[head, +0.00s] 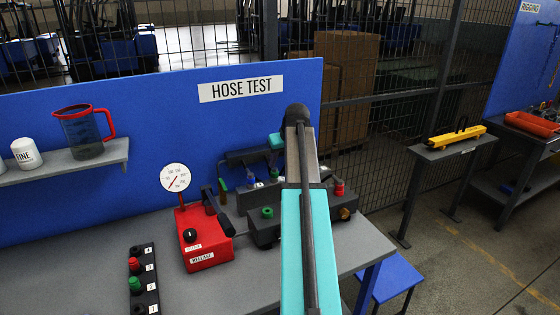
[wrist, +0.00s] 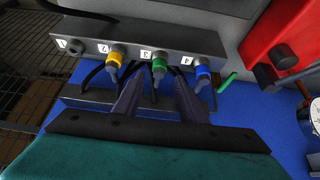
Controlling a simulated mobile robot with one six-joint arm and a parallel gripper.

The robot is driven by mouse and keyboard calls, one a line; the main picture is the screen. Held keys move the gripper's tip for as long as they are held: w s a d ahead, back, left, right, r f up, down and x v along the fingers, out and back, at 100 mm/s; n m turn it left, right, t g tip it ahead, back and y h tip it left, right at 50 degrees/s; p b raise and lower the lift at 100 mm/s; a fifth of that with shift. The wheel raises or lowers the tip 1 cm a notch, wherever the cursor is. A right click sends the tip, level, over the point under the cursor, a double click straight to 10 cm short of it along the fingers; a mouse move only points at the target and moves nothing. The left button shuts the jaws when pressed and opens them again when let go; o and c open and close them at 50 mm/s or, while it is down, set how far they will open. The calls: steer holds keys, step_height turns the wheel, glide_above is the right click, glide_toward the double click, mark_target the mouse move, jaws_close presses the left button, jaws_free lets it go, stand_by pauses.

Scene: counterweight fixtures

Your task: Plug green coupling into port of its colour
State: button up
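The green coupling (wrist: 159,68) sits at position 3 of a grey holder (wrist: 180,42), with its dark hose end toward me. A yellow coupling (wrist: 116,58) and a blue coupling (wrist: 202,70) sit on either side. My gripper (wrist: 158,84) is open. Its dark fingers reach toward the green coupling, which appears between the tips; contact cannot be told. A green ring-shaped fitting (head: 267,212) tops the dark block (head: 262,232) in front.
A red pump (head: 205,245) with a gauge and black lever stands left of the block. A black strip (head: 150,296) holds red and green fittings. A red fitting (head: 339,187) stands right of my arm. The blue HOSE TEST board (head: 150,170) rises close behind.

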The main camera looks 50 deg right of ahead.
mark_target(276, 172)
steer(key=shift+b+x, duration=1.75)
steer(key=shift+x, duration=2.5)
jaws_close()
